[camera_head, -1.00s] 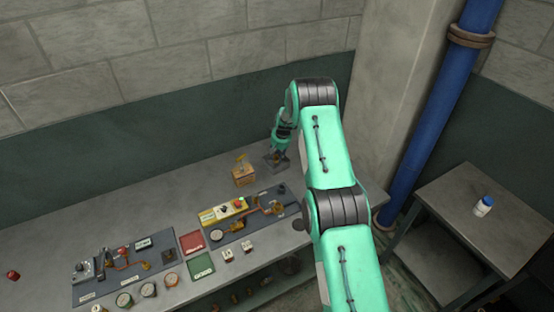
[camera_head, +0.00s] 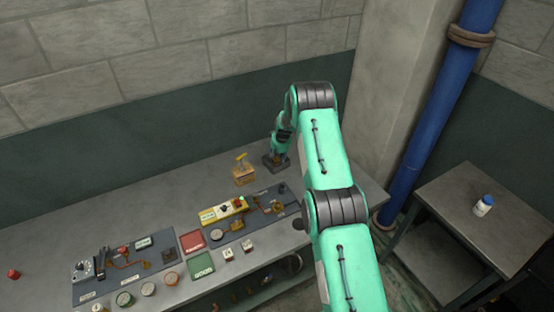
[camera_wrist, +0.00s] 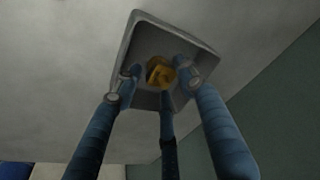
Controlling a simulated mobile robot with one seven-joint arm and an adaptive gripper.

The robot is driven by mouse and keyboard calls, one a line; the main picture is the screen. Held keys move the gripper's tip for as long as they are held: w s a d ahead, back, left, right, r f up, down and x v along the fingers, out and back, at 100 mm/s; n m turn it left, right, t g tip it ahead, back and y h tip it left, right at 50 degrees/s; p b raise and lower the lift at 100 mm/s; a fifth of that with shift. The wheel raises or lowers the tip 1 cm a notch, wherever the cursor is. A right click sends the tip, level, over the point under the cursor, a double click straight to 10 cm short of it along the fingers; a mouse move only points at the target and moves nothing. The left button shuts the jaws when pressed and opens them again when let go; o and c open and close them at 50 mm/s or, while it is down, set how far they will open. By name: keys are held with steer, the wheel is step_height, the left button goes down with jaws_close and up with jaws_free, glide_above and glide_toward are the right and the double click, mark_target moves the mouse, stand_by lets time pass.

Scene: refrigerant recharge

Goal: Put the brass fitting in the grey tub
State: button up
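The brass fitting (camera_wrist: 160,72) shows in the wrist view over the inside of the grey tub, between my fingertips. The grey tub (camera_wrist: 205,48) is square with a raised rim. It stands at the back right of the bench in the head view (camera_head: 268,165). My gripper (camera_wrist: 158,74) points down into the tub, its blue fingers spread around the fitting. A small gap shows between the left fingertip and the fitting, so the gripper looks open. Contact at the other fingers and with the tub floor is hard to see. In the head view my gripper (camera_head: 278,157) is over the tub.
A small wooden box with a yellow top piece (camera_head: 243,174) stands left of the tub. Panels with gauges, a red tray (camera_head: 192,240) and a green tray (camera_head: 201,266) lie nearer the front. A side table (camera_head: 460,220) holds a white bottle (camera_head: 483,206). The bench's back left is clear.

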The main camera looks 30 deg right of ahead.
steer(key=shift+r, duration=0.15)
steer(key=b+v, duration=0.1)
steer(key=v, duration=1.1)
stand_by(0.4)
steer(key=shift+r, duration=0.15)
stand_by(0.4)
